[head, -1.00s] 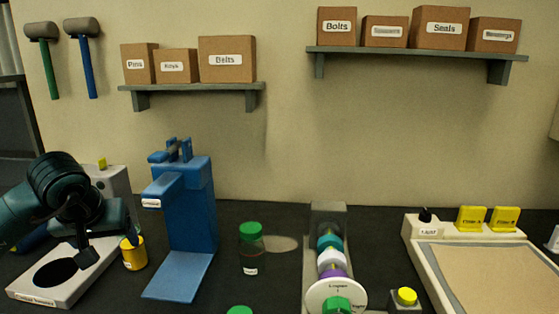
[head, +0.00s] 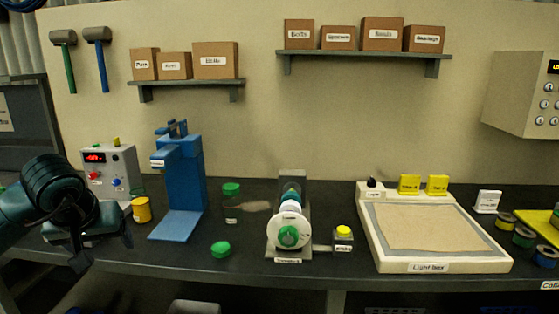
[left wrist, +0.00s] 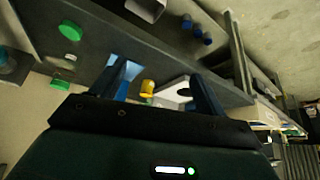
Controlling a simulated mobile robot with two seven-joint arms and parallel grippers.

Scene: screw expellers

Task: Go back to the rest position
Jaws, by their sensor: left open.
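My right gripper is in neither view.
The dark bench (head: 330,262) carries a blue press (head: 190,185), a green-lidded jar (head: 231,200), a loose green lid (head: 220,249), a screw expeller (head: 289,230), a yellow-button box (head: 343,238) and a light box (head: 440,266). Shelves with cartons hang on the wall.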

